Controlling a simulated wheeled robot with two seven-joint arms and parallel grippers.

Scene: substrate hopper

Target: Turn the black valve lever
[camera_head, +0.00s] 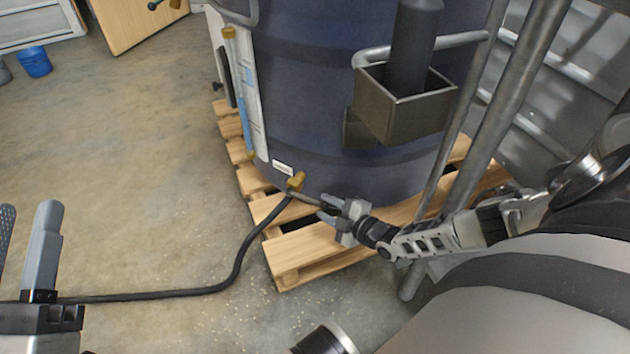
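The large dark blue tank (310,110) stands on a wooden pallet. A brass valve (297,181) sits low on its front, with a black hose (245,248) running down from it. A thin dark lever (306,197) reaches right from the valve toward my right gripper. My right gripper (325,209) points left, with its fingertips at the lever's outer end. The fingers show a small gap; whether they press on the lever is too small to tell. My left gripper (22,245) is at the lower left, far from the valve, open and empty.
The wooden pallet (290,282) juts out under the tank. A metal box bracket (400,105) and slanted metal poles (500,110) stand above and right of my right arm. The black hose crosses the floor to the left. The concrete floor (140,170) at left is mostly clear; a blue bucket (35,62) stands far back.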

